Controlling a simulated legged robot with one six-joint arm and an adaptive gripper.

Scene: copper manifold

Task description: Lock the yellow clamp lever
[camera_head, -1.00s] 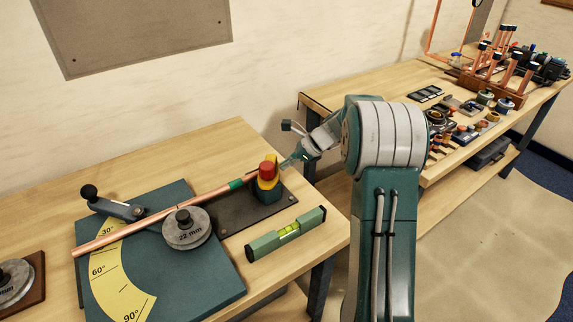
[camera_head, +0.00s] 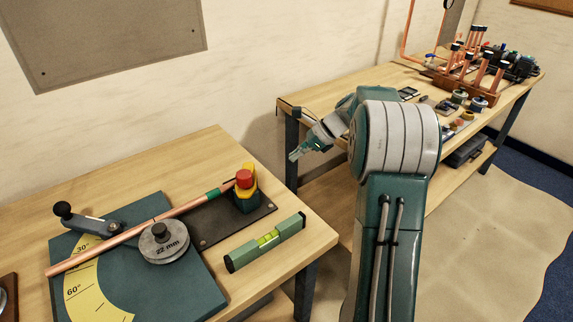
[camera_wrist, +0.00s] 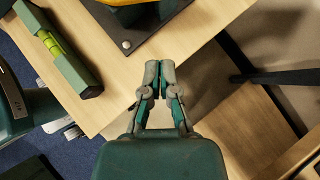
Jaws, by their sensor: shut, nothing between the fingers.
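The yellow clamp lever (camera_head: 248,168) sits on the clamp at the right end of the copper pipe (camera_head: 140,230), behind a red knob (camera_head: 244,178). The clamp has a green body on a dark plate. Whether the lever is locked cannot be told. My gripper (camera_head: 293,155) is shut and empty, to the right of the clamp and apart from it, past the bench edge. In the wrist view my gripper (camera_wrist: 160,72) shows its fingertips together, and only a cut-off piece of the clamp's yellow part (camera_wrist: 124,3) shows at the top.
The dark plate (camera_head: 215,228) and a green spirit level (camera_head: 265,242) lie near the bench's right edge. A bender with a 22 mm wheel (camera_head: 160,243) stands left. A second bench (camera_head: 325,92) with pipes and fittings is behind my arm. A gap separates the benches.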

